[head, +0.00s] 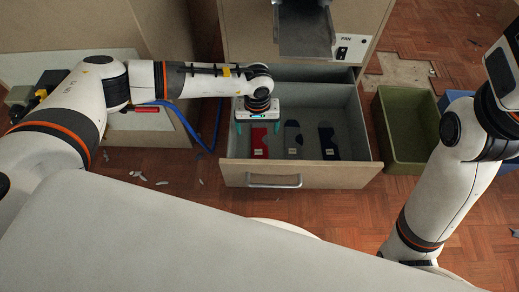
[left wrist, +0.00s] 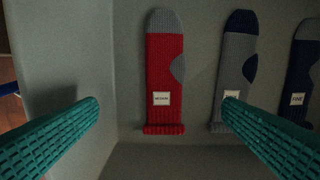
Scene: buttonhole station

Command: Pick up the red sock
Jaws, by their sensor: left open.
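The red sock (left wrist: 165,75) has a grey toe, a grey heel patch and a white label, and lies flat on the drawer floor. In the head view the red sock (head: 260,146) is at the left end of the open drawer (head: 340,176). My left gripper (head: 258,128) is above it, pointing down, open and empty. In the left wrist view the two green fingers (left wrist: 160,120) are spread on either side of the red sock and do not touch it. My right arm shows at the right, but its fingers are out of view.
A grey sock with navy toe and heel (left wrist: 236,65) and a navy sock with grey toe (left wrist: 301,75) lie to the right of the red one. The drawer's left wall (left wrist: 60,60) is close by. Green and blue bins (head: 405,165) stand right of the drawer.

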